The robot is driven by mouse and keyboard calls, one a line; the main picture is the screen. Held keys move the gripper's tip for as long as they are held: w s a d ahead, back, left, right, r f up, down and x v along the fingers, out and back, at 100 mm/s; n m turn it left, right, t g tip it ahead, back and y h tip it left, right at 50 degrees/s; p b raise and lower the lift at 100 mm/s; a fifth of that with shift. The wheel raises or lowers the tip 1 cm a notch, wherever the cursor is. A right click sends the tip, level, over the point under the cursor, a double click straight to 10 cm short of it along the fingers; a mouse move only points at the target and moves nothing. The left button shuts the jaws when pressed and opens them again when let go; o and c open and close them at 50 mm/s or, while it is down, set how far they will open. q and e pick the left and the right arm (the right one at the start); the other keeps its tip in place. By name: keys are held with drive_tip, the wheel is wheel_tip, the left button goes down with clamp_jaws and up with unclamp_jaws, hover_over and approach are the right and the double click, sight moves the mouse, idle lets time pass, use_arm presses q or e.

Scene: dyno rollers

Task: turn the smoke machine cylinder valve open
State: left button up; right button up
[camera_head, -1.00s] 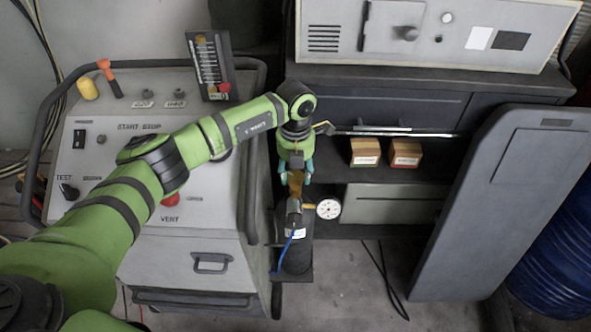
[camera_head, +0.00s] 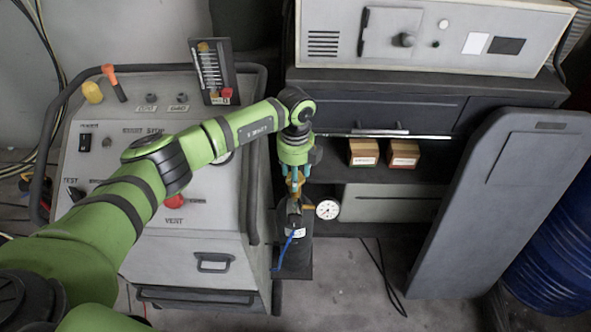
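The smoke machine cylinder (camera_head: 294,256) is dark and stands in a low holder right of the grey machine. A blue hose runs from its top, and a round white gauge (camera_head: 327,209) sits beside its neck. A brass-coloured valve part (camera_head: 294,187) shows at the top, partly hidden by my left gripper (camera_head: 296,183). This gripper points down from above, with its teal fingertips around or just above the valve. I cannot tell whether they touch it. My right gripper is not in view.
The grey smoke machine (camera_head: 200,248) with its tubular handle stands at left. Behind are a dark bench (camera_head: 400,82) and a shelf with two small boxes (camera_head: 364,152). A grey panel (camera_head: 500,200) leans at right, near a blue drum (camera_head: 555,250). A cable lies on the floor.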

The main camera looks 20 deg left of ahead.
use_arm(q)
drive_tip(key=n+p, duration=0.2)
drive_tip(key=n, duration=0.2)
drive_tip(key=shift+r+n, duration=0.1)
drive_tip(key=shift+n, duration=0.2)
drive_tip(key=shift+n+p, duration=1.1)
drive_tip(key=shift+n, duration=1.2)
drive_tip(key=o, duration=1.2)
drive_tip(key=shift+c, duration=0.2)
